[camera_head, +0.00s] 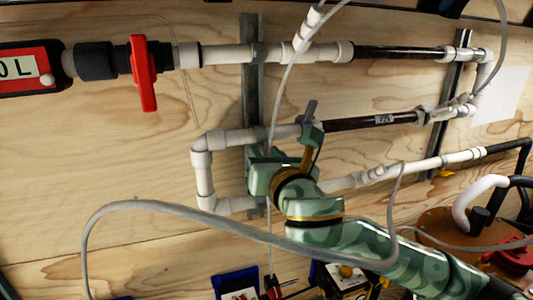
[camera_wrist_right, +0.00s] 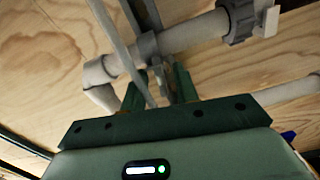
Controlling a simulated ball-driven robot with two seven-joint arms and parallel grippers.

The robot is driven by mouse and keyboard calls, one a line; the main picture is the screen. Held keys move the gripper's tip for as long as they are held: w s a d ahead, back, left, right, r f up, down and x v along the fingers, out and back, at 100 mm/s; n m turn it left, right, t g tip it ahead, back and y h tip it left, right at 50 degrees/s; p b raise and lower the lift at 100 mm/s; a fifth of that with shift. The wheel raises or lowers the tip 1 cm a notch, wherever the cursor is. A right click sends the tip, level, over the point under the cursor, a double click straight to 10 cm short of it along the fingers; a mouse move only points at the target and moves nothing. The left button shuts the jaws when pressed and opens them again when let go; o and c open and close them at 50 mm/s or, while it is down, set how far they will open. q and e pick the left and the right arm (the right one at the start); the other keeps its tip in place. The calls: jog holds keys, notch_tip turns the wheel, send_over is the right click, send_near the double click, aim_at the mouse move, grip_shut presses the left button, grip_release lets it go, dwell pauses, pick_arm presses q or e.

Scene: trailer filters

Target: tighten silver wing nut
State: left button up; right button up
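My right gripper (camera_head: 285,147) is at the middle white pipe, by the metal strut. In the right wrist view its two green fingers (camera_wrist_right: 158,88) stand apart, with the pipe clamp (camera_wrist_right: 147,46) just past their tips. A small grey metal piece (camera_wrist_right: 168,84), probably the silver wing nut, shows between the fingers, close to the right one; I cannot tell whether they touch. The wing nut is not clear in the head view, where the gripper covers that spot. My left gripper is not in view.
White and dark pipes (camera_head: 400,52) run along a plywood wall on metal struts (camera_head: 252,95). A red valve handle (camera_head: 143,72) is at upper left. A loose grey hose (camera_head: 180,208) loops in front of my right arm. Bare plywood is at left.

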jog(key=shift+s, duration=0.15)
jog(key=shift+c, duration=0.3)
grip_shut()
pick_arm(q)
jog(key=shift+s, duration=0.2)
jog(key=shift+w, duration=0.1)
